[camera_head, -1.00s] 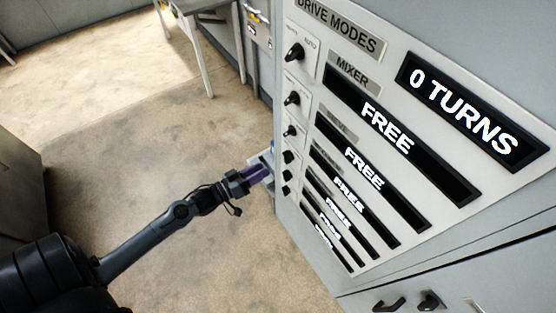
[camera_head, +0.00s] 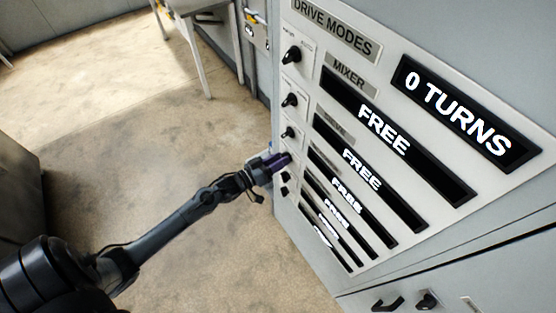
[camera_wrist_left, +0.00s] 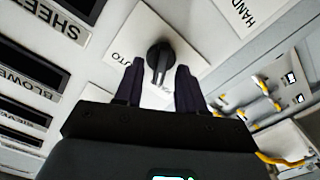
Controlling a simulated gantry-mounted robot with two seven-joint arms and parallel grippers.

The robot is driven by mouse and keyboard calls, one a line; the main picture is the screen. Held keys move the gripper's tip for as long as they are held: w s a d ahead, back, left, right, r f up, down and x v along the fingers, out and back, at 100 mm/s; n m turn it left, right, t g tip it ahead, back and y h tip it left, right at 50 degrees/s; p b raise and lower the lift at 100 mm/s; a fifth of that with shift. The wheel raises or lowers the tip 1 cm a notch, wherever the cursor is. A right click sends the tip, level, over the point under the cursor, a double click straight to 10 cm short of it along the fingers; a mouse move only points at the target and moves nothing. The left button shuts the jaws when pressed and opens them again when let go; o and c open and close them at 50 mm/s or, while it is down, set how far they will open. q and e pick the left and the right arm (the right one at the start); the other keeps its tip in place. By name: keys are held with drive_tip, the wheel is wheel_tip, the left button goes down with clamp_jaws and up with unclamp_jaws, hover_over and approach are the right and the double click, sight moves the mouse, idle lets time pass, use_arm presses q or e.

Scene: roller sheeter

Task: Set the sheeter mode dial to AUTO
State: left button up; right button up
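My left gripper (camera_head: 280,162) is at the left edge of the drive modes panel, at the dial column. In the left wrist view my left gripper (camera_wrist_left: 158,80) is open. A black dial (camera_wrist_left: 159,62) on a white plate shows between its dark fingertips, with a gap on both sides. The dial's pointer bar points toward the gripper. Part of an AUTO label (camera_wrist_left: 120,57) shows left of the dial. A SHEETER label (camera_wrist_left: 62,20) is at the upper left. In the head view the gripper hides this dial. My right gripper is not in view.
Other mode dials (camera_head: 290,99) sit in the same column above and below. Lit displays (camera_head: 382,128) reading FREE lie to the right. Yellow cables (camera_wrist_left: 262,104) show at right in the wrist view. Open floor lies left.

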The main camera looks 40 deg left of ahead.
use_arm(q)
clamp_jaws()
drive_tip(key=m, duration=0.8)
drive_tip(key=m+p, duration=0.1)
drive_tip(key=m, duration=0.3)
drive_tip(key=shift+s+d, duration=0.1)
drive_tip(key=shift+d, duration=0.2)
idle(0.5)
